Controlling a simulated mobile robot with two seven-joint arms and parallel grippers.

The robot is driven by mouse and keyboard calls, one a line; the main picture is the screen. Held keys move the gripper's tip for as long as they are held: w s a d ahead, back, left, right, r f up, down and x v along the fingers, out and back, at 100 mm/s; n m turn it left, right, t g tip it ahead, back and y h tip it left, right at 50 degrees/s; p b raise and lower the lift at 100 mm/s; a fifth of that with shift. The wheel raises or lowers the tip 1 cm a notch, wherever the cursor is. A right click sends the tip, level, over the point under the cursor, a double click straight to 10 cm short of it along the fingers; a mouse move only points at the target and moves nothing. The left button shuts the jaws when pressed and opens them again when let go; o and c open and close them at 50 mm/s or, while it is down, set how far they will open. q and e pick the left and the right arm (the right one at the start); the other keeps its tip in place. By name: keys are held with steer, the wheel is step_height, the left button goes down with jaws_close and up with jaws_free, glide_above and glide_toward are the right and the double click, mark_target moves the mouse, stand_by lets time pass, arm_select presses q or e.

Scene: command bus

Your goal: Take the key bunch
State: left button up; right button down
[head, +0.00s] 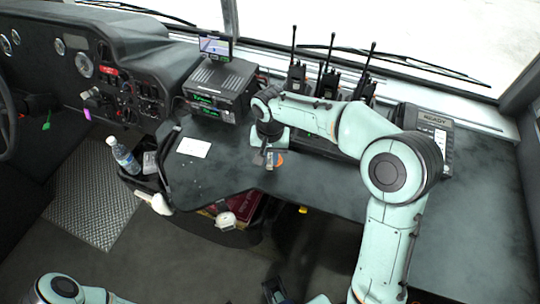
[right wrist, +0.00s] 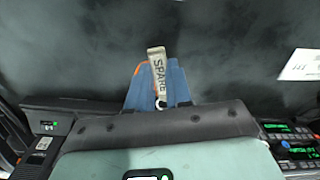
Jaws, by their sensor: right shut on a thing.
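The key bunch shows in the right wrist view as a pale tag (right wrist: 157,72) lettered SPARE, with a small metal ring at its lower end and a bit of orange beside it. In the head view its orange part (head: 279,160) shows beside the gripper, over the dark desk. My right gripper (head: 267,158) is shut on the key bunch; its blue fingers (right wrist: 160,88) lie behind the tag. The keys themselves are mostly hidden. My left gripper (head: 275,291) shows only as a dark, partly cut-off shape at the bottom edge; its jaws are unclear.
A white card (head: 194,147) lies on the desk (head: 225,172). A radio unit (head: 219,84) with a small screen stands behind, and several handheld radios (head: 327,80) stand by the windshield. A water bottle (head: 124,157) stands at the desk's left. The desk's right part is clear.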

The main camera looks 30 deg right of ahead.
mark_target(270, 161)
steer(key=shift+r+p, duration=1.55)
steer(key=shift+r, duration=0.7)
